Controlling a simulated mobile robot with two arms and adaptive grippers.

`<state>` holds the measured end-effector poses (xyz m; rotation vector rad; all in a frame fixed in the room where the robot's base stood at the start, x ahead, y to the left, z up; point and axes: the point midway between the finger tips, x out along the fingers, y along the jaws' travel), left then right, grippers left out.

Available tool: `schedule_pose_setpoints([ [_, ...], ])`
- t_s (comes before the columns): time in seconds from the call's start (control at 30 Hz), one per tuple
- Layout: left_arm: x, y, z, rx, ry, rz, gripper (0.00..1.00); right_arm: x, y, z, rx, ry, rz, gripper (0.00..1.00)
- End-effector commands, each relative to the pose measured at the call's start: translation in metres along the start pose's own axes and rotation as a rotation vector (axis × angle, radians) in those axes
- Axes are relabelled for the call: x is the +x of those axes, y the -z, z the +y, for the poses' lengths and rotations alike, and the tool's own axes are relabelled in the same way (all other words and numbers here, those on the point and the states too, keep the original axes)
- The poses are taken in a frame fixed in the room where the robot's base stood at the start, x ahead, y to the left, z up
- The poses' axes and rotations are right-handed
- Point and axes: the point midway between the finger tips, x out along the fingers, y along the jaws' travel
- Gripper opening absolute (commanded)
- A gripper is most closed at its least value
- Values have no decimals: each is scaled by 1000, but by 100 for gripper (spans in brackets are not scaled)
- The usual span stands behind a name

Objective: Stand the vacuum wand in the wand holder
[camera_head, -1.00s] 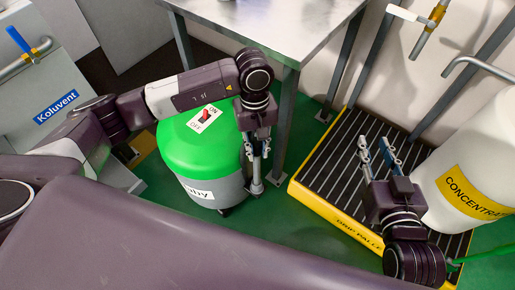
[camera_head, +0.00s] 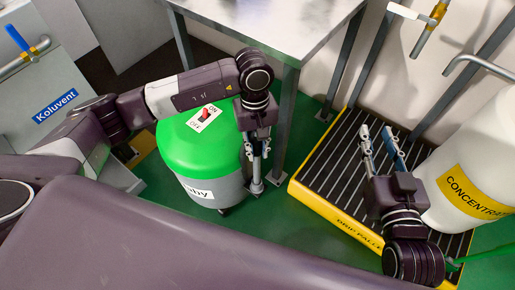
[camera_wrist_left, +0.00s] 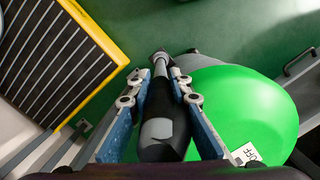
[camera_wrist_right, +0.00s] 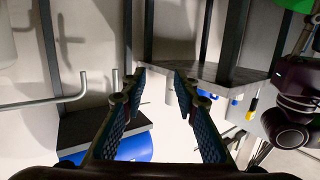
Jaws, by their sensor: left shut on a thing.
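My left gripper (camera_wrist_left: 157,88) is shut on the vacuum wand (camera_wrist_left: 163,112), which has a dark handle and a grey middle section. In the head view my left gripper (camera_head: 257,150) is beside the green vacuum (camera_head: 183,150), and the wand (camera_head: 256,176) hangs down from it, about upright. The wand's lower end is near the vacuum's grey lower body; I cannot tell whether it touches anything. I cannot make out the wand holder clearly. My right gripper (camera_head: 380,148) is open and empty above the drip pallet; it also shows in its wrist view (camera_wrist_right: 158,78).
A steel table (camera_head: 265,30) stands behind the left gripper, its leg close to the wand. The yellow-edged drip pallet (camera_head: 325,212) and a white concentrate drum (camera_head: 462,150) are at the right. Green floor (camera_head: 262,215) is free between vacuum and pallet.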

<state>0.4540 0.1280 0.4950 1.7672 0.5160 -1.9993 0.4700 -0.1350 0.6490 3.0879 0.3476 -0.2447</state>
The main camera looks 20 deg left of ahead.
Motion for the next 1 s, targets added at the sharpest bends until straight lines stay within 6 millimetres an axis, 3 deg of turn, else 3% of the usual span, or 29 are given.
schedule_pose_setpoints([
  [1.0, 5, 1, 0, 0, -1, 0, 0, 2, 29, -4, 0, 8, 124, 28],
])
